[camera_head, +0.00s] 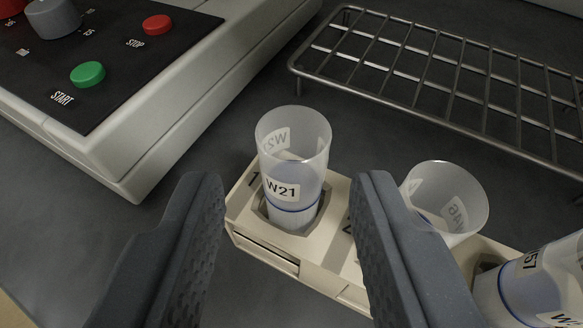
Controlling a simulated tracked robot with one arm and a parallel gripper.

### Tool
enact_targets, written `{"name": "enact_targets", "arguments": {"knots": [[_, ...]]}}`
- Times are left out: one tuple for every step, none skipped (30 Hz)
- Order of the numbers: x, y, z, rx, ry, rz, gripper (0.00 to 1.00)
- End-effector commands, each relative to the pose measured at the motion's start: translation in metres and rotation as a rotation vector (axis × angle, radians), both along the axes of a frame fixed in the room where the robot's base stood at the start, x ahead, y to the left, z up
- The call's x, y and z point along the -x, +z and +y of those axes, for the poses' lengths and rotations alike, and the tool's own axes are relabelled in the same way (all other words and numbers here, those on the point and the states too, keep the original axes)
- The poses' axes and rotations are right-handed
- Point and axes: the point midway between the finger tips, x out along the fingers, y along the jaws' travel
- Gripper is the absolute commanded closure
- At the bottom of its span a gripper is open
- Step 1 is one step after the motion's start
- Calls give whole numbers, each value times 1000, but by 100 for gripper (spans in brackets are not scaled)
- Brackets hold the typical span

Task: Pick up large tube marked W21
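The large tube marked W21 (297,165) is clear with a blue ring and stands upright in slot 1 of a beige rack (325,265). Its open mouth faces up. My gripper (285,195) is open, its two dark textured fingers reaching in from the bottom of the view. In the picture, W21 shows in the gap between the fingertips, and nothing is held. I cannot tell how far the fingertips are from the tube.
A second tube (445,200) stands in the rack right of W21, partly behind my right finger. Another tube (540,285) is at the lower right. A wire rack (440,75) stands at upper right. A machine with START and STOP buttons (120,90) fills the upper left.

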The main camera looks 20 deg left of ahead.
Motion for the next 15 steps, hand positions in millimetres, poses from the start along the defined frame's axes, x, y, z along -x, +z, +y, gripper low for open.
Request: {"name": "enact_targets", "arguments": {"knots": [[-3,-3,2,1,1,2,64],[-5,-4,3,0,1,2,64],[-6,-5,3,0,1,3,64],[-6,-5,4,0,1,3,64],[-7,-5,4,0,1,3,64],[-8,-6,5,0,1,3,64],[-9,-6,5,0,1,3,64],[-11,-7,6,0,1,3,64],[-14,-8,7,0,1,3,64],[-16,-9,8,0,1,3,64],[-19,-10,9,0,1,2,64],[-23,-12,10,0,1,1,64],[-27,-13,11,0,1,0,64],[-30,-14,12,0,1,0,64],[-35,-17,14,-1,1,1,64]]}}
